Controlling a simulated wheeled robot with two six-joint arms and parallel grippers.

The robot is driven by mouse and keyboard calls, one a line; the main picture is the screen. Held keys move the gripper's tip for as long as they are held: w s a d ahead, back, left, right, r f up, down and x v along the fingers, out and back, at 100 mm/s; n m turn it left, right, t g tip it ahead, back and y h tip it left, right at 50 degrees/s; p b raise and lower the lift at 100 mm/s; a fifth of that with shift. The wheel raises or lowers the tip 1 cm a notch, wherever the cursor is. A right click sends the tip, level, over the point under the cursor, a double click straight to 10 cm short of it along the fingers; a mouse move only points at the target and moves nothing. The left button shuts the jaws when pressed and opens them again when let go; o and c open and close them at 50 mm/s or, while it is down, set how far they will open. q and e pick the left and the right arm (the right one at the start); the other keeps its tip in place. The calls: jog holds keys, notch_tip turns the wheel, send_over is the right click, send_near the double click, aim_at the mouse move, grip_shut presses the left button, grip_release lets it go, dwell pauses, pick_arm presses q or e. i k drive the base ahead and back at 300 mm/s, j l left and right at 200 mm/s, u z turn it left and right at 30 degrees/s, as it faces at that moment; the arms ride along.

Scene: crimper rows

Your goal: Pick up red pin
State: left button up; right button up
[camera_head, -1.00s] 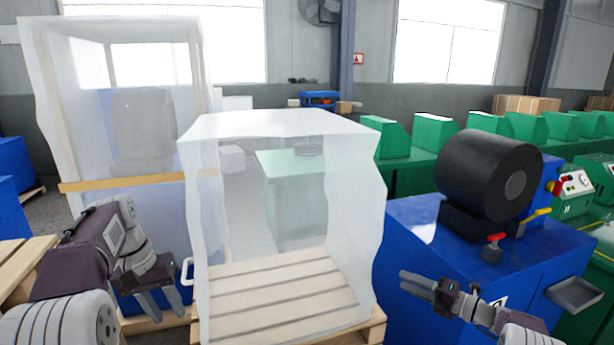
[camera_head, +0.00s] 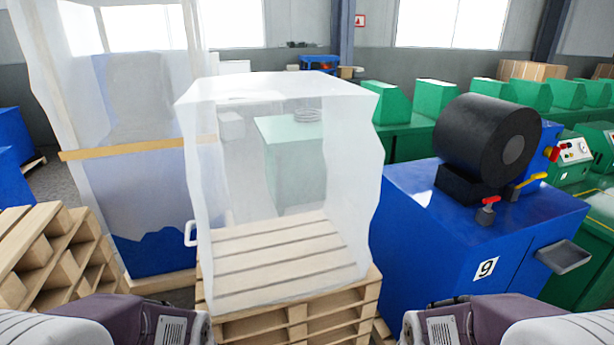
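A small pin with a red top (camera_head: 491,201) stands on the blue top of the machine marked 9, in front of the black cylinder and left of a yellow lever. It is the only loose-looking red part there, though I cannot tell how it is fixed. My two arms reach in along the bottom edge, one at the left and one at the right. Both grippers are out of the picture, so their fingers do not show. Nothing of mine touches the pin.
The blue machine (camera_head: 425,240) carries a black cylinder (camera_head: 487,142), a yellow lever (camera_head: 531,181) and a grey side tray (camera_head: 565,256). A translucent cover (camera_head: 285,93) stands on stacked wooden pallets (camera_head: 245,332) at centre. Green machines (camera_head: 436,97) line the back right.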

aim_at(489, 201)
jog(key=z, duration=1.3)
